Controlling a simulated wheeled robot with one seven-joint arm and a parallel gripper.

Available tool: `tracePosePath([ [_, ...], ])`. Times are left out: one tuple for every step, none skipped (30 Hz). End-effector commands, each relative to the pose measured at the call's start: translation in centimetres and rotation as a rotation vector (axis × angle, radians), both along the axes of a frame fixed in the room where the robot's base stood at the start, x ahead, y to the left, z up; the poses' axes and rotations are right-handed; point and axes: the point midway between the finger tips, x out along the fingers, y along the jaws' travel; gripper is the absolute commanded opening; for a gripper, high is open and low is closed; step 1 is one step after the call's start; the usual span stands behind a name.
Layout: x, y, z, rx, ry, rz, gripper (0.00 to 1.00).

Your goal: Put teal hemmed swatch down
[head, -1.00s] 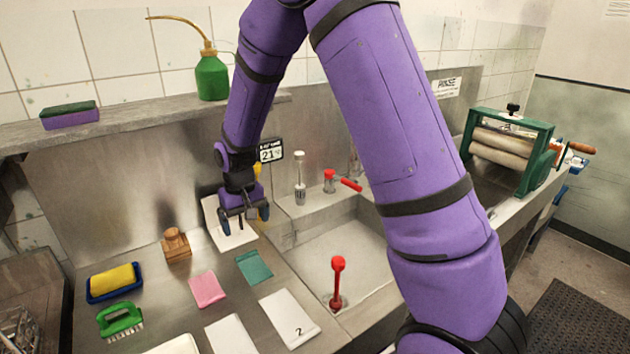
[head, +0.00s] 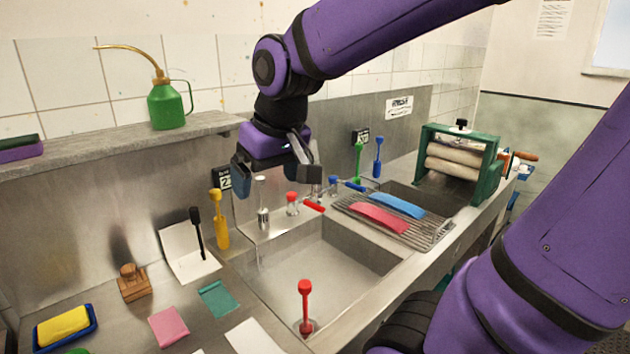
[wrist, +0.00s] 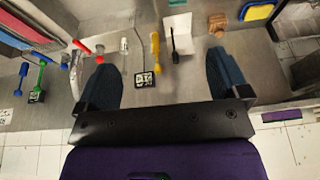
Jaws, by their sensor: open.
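The teal swatch (head: 218,299) lies on the metal counter, left of the sink, in the head view. A pink swatch (head: 169,326) lies to its left, apart from it. My gripper (head: 277,180) is open and empty, raised above the back edge of the sink, up and to the right of the teal swatch and well clear of it. In the wrist view my gripper (wrist: 163,70) shows its two fingers spread wide with nothing between them.
A black-handled tool (head: 196,233) stands at a white sheet (head: 178,262), beside a yellow-handled tool (head: 220,222). A wooden block (head: 134,284) and a sponge tray (head: 65,326) sit left. A rack (head: 430,232) lies right.

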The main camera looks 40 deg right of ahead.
Motion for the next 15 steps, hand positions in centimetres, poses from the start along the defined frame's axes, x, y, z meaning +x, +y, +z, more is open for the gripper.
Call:
tracePosePath([
  [-1.6, -0.2, 0.7, -0.002, -0.025, -0.001, 0.94],
  [-2.4, -0.3, 0.9, -0.004, -0.036, -0.001, 0.94],
  [-3.5, -0.5, 1.2, -0.006, -0.05, -0.002, 0.94],
  [-4.3, -0.6, 1.4, -0.007, -0.059, -0.003, 0.94],
  [-5.1, -0.7, 1.6, -0.009, -0.068, -0.004, 0.94],
  [-6.0, -0.8, 1.7, -0.011, -0.081, -0.004, 0.94],
  [-6.6, -0.9, 1.8, -0.013, -0.089, -0.005, 0.94],
  [-7.2, -0.9, 1.9, -0.013, -0.095, -0.005, 0.94],
  [-7.9, -1.0, 1.9, -0.015, -0.103, -0.006, 0.94],
  [-8.3, -1.0, 2.0, -0.016, -0.109, -0.006, 0.94],
  [-8.7, -1.0, 2.0, -0.017, -0.114, -0.006, 0.94],
  [-9.1, -1.1, 2.0, -0.018, -0.119, -0.006, 0.94],
  [-9.4, -1.1, 2.0, -0.019, -0.122, -0.007, 0.94],
  [-9.5, -1.1, 2.0, -0.02, -0.124, -0.007, 0.94],
  [-9.7, -1.1, 2.0, -0.02, -0.125, -0.007, 0.94],
])
